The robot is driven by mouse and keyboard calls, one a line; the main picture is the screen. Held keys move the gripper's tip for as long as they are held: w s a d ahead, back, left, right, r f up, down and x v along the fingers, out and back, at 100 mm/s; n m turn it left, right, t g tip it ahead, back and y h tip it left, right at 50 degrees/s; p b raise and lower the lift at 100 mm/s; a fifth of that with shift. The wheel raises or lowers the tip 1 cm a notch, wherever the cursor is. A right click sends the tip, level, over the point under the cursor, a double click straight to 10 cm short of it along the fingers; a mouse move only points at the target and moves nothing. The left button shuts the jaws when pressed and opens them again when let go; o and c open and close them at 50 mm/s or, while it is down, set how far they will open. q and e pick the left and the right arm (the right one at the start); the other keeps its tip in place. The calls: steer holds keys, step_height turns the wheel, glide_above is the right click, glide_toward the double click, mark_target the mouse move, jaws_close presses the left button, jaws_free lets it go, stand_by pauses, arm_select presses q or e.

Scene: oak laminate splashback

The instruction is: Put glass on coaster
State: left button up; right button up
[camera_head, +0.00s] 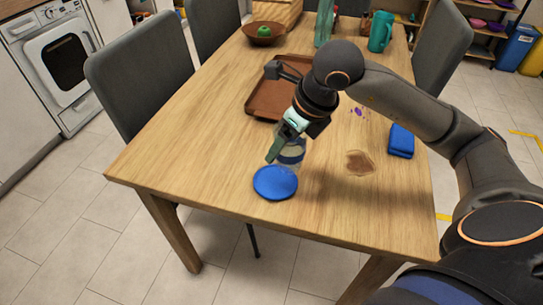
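The blue round coaster (275,184) lies flat near the table's front edge. A clear glass (293,157) is upright just behind the coaster's back right edge. It overlaps the coaster in the picture, and I cannot tell if its base touches the table or is slightly raised. My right gripper (286,146) reaches down from behind and appears shut on the glass. One green finger shows along the glass's left side; the other is mostly hidden. My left gripper is not in view.
A brown tray (262,101) lies behind my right gripper. A brown stain (360,163) and a folded blue cloth (401,141) are to the right. A bowl (264,34) with a green fruit, a bottle (324,22) and a teal jug (381,32) stand far back. The table's left side is clear.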

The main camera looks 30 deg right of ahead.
steer(key=w+f, duration=0.1)
steer(key=w+a+f, duration=0.1)
steer(key=f, duration=0.1)
steer(key=shift+a, duration=0.1)
steer(key=shift+s+b+x, duration=0.15)
steer(key=shift+s+x, duration=0.05)
steer(key=shift+x, duration=0.65)
steer(key=shift+s+b+x, duration=0.15)
steer(key=shift+x, duration=0.7)
steer(key=shift+f, duration=0.15)
steer(key=shift+f, duration=0.15)
steer(key=o, duration=1.4)
steer(key=shift+r, duration=0.25)
steer(key=p+v, duration=0.1)
steer(key=v, duration=0.9)
steer(key=shift+s+r+p, duration=0.15)
steer(key=shift+r+p, duration=0.2)
steer(key=shift+p, duration=0.05)
steer(key=shift+s+d+r, duration=0.2)
steer(key=shift+s+r, duration=0.05)
steer(key=shift+r, duration=0.25)
